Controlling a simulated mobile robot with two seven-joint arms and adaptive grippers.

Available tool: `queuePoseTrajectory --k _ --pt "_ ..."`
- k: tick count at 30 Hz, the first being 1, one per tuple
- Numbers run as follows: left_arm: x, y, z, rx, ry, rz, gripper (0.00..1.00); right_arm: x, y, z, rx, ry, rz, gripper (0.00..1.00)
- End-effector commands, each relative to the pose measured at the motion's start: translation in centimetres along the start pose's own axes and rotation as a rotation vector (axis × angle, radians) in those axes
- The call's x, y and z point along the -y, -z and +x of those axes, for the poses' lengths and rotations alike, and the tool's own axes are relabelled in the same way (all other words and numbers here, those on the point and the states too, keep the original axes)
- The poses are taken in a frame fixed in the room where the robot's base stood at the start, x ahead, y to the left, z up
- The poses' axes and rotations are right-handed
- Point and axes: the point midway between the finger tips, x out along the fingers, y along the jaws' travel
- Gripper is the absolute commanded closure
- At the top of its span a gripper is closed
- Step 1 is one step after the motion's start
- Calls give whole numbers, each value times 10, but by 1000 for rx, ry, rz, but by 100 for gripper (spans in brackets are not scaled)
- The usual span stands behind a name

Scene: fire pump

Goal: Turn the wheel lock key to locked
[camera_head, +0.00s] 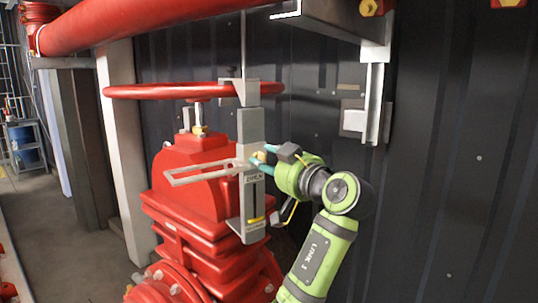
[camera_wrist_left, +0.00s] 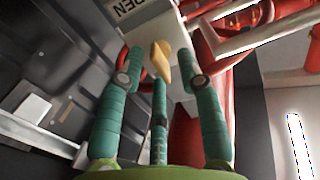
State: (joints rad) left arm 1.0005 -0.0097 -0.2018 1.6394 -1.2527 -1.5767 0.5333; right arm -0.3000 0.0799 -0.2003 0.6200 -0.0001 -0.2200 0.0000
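The wheel lock is a grey metal bracket (camera_head: 251,125) hanging upright from the red handwheel (camera_head: 160,91), with a label and a yellow mark near its lower end. A small brass-yellow key (camera_head: 261,156) sticks out of its right side. My left gripper (camera_head: 262,160) is at the key. In the left wrist view the key (camera_wrist_left: 160,61) stands between the spread teal fingers of the gripper (camera_wrist_left: 160,75), with gaps visible on both sides. The gripper looks open around it. Part of an upside-down label shows on the lock face (camera_wrist_left: 175,30). My right gripper is out of view.
A red valve body (camera_head: 195,185) stands behind and below the lock. A grey looped bar (camera_head: 200,172) juts left from it. A dark ribbed wall (camera_head: 450,150) is behind, with a metal bracket (camera_head: 375,100) at upper right. A red pipe (camera_head: 120,20) crosses overhead.

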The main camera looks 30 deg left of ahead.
Motion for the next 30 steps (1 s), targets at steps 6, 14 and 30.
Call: queuePoseTrajectory --k 6,14,30 --pt "0 -1 1 0 -1 0 64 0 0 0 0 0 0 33" --pt "0 -1 1 0 -1 0 100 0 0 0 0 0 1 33" --pt "0 -5 0 0 -2 -166 100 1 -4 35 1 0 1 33"
